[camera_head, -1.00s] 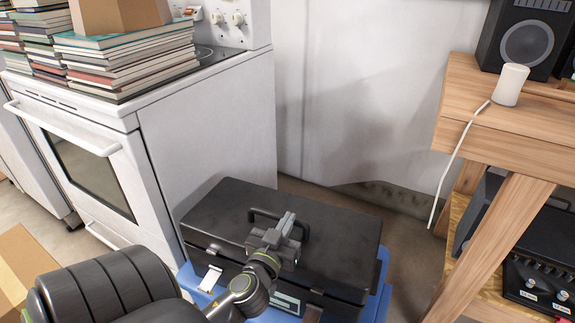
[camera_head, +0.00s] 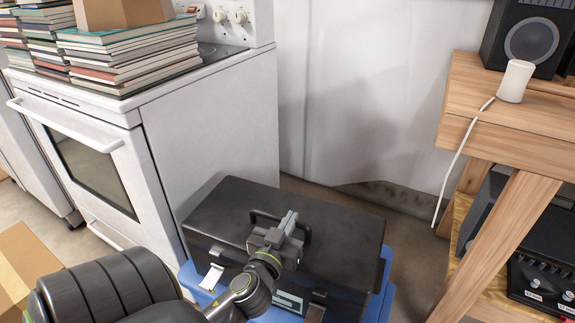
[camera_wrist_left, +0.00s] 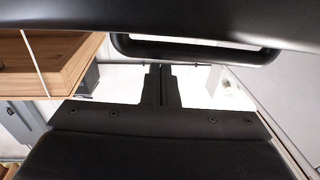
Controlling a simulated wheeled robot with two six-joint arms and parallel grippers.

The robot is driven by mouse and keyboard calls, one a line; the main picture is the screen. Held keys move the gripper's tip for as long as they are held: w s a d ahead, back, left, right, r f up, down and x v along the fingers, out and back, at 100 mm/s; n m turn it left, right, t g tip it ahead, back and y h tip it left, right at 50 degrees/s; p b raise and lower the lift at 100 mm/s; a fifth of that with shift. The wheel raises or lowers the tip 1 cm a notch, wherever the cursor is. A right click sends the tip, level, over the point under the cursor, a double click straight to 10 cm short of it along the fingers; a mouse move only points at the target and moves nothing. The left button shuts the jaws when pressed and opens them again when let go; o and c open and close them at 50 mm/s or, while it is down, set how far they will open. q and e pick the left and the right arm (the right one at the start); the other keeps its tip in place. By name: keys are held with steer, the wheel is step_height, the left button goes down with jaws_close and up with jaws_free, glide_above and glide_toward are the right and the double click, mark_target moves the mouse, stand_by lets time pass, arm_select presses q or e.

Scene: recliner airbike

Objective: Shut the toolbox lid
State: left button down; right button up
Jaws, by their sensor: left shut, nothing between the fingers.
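The black toolbox (camera_head: 340,225) sits on a blue base (camera_head: 384,283) between the white stove and the wooden bench. Its lid looks down over the box, lying nearly flat; my arm hides part of the front seam, so I cannot tell whether a small gap is there. The lid handle (camera_head: 306,231) also shows in the left wrist view (camera_wrist_left: 195,53). A pale latch (camera_head: 211,277) hangs at the front left. My left gripper (camera_head: 287,222) is shut and empty, over the lid beside the handle; contact is unclear. Its fingers show in the left wrist view (camera_wrist_left: 160,85). My right gripper is out of view.
The white stove (camera_head: 215,130) with stacked books (camera_head: 130,55) stands close on the left. The wooden bench (camera_head: 500,130) stands on the right, with a white cable (camera_head: 457,160) hanging down. A cardboard box (camera_head: 22,265) lies at the lower left.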

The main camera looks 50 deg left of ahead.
arm_select(q)
step_height(320, 180, up, 3)
steer(key=p, duration=0.2)
steer(key=shift+r+p, duration=0.15)
steer(key=shift+p, duration=0.2)
steer(key=f+b+v, duration=0.1)
steer(key=b+v, duration=0.1)
steer(key=v, duration=0.7)
steer(key=shift+s, duration=0.2)
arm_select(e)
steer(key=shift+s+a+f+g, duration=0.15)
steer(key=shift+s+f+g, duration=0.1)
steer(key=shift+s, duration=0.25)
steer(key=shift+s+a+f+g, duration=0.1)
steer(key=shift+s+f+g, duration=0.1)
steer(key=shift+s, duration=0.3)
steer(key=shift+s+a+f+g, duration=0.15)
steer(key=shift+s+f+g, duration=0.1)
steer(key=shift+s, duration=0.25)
arm_select(q)
steer(key=shift+f, duration=0.1)
